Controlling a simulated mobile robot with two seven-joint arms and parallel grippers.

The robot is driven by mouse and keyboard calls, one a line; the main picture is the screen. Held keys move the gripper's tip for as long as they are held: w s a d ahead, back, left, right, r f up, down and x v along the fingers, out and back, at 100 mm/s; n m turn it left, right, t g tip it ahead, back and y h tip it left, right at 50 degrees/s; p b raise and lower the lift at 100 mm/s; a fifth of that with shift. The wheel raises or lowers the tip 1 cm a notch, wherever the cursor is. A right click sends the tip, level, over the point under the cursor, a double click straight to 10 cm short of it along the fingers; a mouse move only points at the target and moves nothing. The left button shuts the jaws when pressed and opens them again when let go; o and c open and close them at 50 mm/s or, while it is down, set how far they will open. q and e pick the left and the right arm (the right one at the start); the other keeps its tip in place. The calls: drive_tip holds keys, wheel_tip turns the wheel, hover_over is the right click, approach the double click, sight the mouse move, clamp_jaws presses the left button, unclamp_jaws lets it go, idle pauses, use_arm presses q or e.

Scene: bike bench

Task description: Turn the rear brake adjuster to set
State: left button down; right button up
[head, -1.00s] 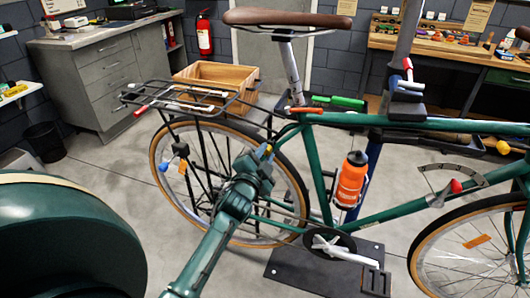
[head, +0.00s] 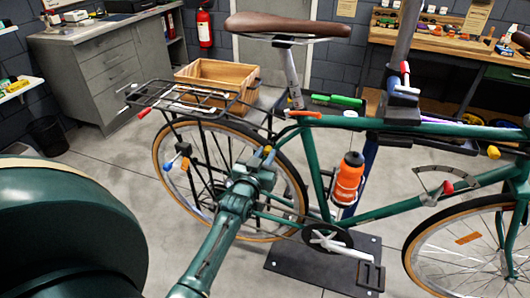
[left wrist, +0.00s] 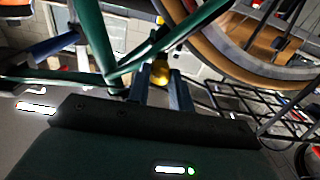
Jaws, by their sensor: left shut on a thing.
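The rear brake adjuster looks to be the yellow knob (head: 267,150) beside the rear wheel, near the bike's seat stay. It also shows in the left wrist view (left wrist: 160,72), between my finger tips. My left gripper (head: 257,163) reaches up to it from below, in front of the rear wheel (head: 165,165). In the left wrist view my left gripper (left wrist: 160,85) has a finger on each side of the knob and is shut on it. The fingers partly hide the knob. My right gripper is in neither view.
The green bike frame (head: 312,165) stands over a dark base plate (head: 300,266). An orange bottle (head: 348,182) sits on the frame. A rear rack (head: 185,95) is above the wheel, with a wooden crate (head: 238,76) behind. Open floor lies at the left.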

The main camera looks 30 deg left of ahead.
use_arm(q)
drive_tip(key=shift+n, duration=0.8)
drive_tip(key=shift+n+p, duration=0.4)
drive_tip(key=shift+n, duration=1)
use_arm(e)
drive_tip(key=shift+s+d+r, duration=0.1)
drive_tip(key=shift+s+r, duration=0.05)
use_arm(q)
drive_tip(key=c, duration=1.3)
unclamp_jaws()
drive_tip(key=shift+o, duration=0.2)
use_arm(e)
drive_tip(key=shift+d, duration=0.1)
use_arm(q)
drive_tip(key=shift+s, duration=0.15)
